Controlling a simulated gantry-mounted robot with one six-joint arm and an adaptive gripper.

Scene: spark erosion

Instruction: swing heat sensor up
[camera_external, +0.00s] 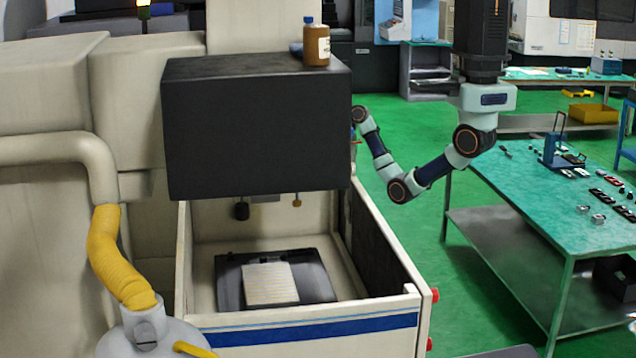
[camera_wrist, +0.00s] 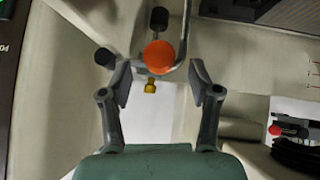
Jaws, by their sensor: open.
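In the wrist view, an orange-red ball knob (camera_wrist: 159,55) sits at a bent grey rod (camera_wrist: 186,28), which appears to belong to the heat sensor. My gripper (camera_wrist: 160,84) is open, its two grey fingers left and right of the knob in the picture. Neither finger visibly touches it; the depth gap is hard to tell. Black cylindrical parts (camera_wrist: 104,56) and a small brass tip (camera_wrist: 150,87) show near the knob. In the external view my arm reaches behind the machine's black head (camera_external: 255,125), which hides my gripper and the knob.
The head hangs over an open tank (camera_external: 300,325) with a light block (camera_external: 270,284) inside. A brown bottle (camera_external: 316,45) stands on the head. A teal table (camera_external: 560,195) with small parts is at right. Green floor lies between table and machine.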

